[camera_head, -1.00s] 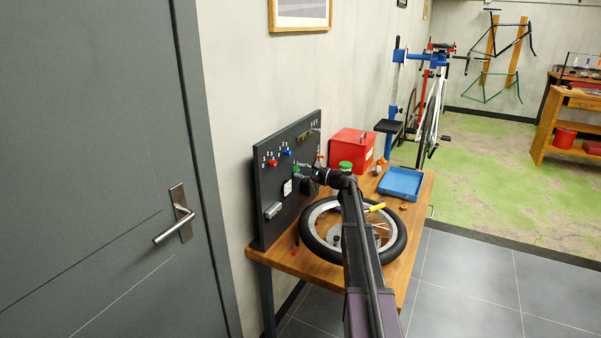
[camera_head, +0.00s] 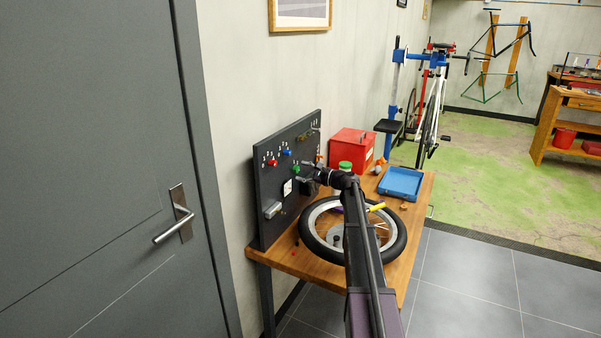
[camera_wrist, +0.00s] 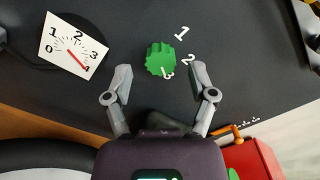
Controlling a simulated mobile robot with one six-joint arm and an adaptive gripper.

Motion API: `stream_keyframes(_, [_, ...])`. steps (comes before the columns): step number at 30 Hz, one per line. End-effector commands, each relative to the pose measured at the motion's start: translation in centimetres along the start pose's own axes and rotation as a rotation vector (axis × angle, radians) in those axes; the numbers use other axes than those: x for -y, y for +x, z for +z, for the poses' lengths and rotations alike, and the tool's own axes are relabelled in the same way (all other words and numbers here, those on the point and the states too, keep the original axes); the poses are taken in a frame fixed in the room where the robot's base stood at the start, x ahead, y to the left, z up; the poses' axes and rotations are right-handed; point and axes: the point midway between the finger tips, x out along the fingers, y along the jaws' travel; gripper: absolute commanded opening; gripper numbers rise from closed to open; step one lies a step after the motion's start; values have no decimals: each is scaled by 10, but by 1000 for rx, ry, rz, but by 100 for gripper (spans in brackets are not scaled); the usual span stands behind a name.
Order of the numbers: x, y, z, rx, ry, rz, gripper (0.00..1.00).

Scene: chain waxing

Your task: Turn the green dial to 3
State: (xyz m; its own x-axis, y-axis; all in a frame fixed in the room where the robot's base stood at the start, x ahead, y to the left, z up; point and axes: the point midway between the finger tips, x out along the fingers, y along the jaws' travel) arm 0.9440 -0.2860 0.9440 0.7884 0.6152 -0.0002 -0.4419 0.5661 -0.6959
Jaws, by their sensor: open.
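The green dial (camera_wrist: 158,58) is a ridged knob on the dark panel (camera_head: 265,210). In the wrist view the white numerals 1, 2 and 3 stand around it, the 3 close to its lower edge. I see no contact. In the head view my gripper (camera_head: 304,180) is at the panel, just below and right of the dial.
A white gauge (camera_wrist: 62,47) with a red needle near 4 is left of the dial. Red (camera_head: 271,161) and blue (camera_head: 286,152) knobs are on the panel. A wheel (camera_head: 315,248), red box (camera_head: 352,146) and blue tray (camera_head: 401,183) occupy the bench.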

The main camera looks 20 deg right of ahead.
Motion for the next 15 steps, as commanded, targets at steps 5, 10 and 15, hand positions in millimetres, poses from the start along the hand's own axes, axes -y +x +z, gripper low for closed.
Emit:
stream_keyframes(5, [-1,-22,1,-1,0,-1,73])
stream_keyframes(10, [-1,-50,1,-1,0,-1,73])
stream_keyframes(15, [-1,-77,1,-1,0,-1,73])
